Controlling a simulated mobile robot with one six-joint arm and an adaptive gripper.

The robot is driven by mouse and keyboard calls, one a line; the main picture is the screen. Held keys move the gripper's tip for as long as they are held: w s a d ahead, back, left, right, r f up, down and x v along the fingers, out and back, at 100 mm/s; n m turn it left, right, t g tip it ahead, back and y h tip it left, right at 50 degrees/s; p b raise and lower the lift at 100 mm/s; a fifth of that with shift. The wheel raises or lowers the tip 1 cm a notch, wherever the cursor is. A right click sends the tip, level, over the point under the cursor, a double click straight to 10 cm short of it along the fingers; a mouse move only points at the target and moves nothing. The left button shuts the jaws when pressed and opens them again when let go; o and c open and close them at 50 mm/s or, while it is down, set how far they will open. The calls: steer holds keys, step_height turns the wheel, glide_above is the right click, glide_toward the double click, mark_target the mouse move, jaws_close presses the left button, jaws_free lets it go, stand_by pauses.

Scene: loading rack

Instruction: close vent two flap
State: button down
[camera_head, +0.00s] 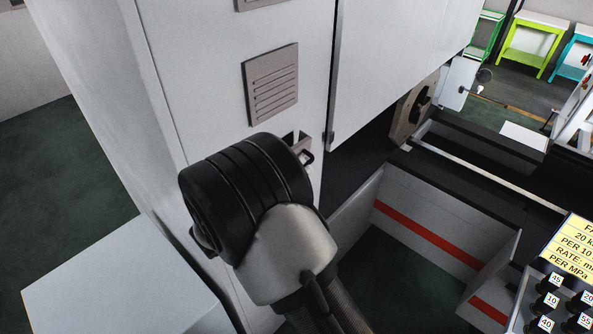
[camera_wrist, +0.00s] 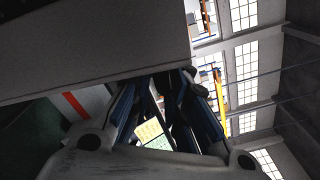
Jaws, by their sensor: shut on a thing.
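A louvred grey vent plate (camera_head: 271,83) is on the front of the white cabinet (camera_head: 215,45), and another vent plate (camera_head: 262,2) is cut off at the top edge. Below them is a small opening with an edge of a flap (camera_head: 301,140) and a dark loop-like part beside it. My arm's black joint hides most of this lowest vent and my gripper in the head view. In the wrist view my gripper (camera_wrist: 172,84) has its blue-black fingers shut against the edge of a large grey panel (camera_wrist: 95,45). The held part is mostly hidden. No vent number is readable.
A cabinet door (camera_head: 400,55) edge stands right of the vents. A low white wall with a red stripe (camera_head: 430,232) and a control panel (camera_head: 560,285) are at lower right. A white box (camera_head: 120,285) is at lower left. Green floor (camera_head: 50,180) lies open at left.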

steer(key=shift+w+r, duration=0.1)
steer(key=shift+r, duration=0.35)
steer(key=c, duration=1.7)
jaws_free()
steer(key=shift+s+d, duration=0.2)
steer(key=shift+d, duration=0.05)
steer(key=shift+f, duration=0.15)
steer(key=shift+a, duration=0.1)
steer(key=v, duration=1.2)
steer(key=shift+a, duration=0.1)
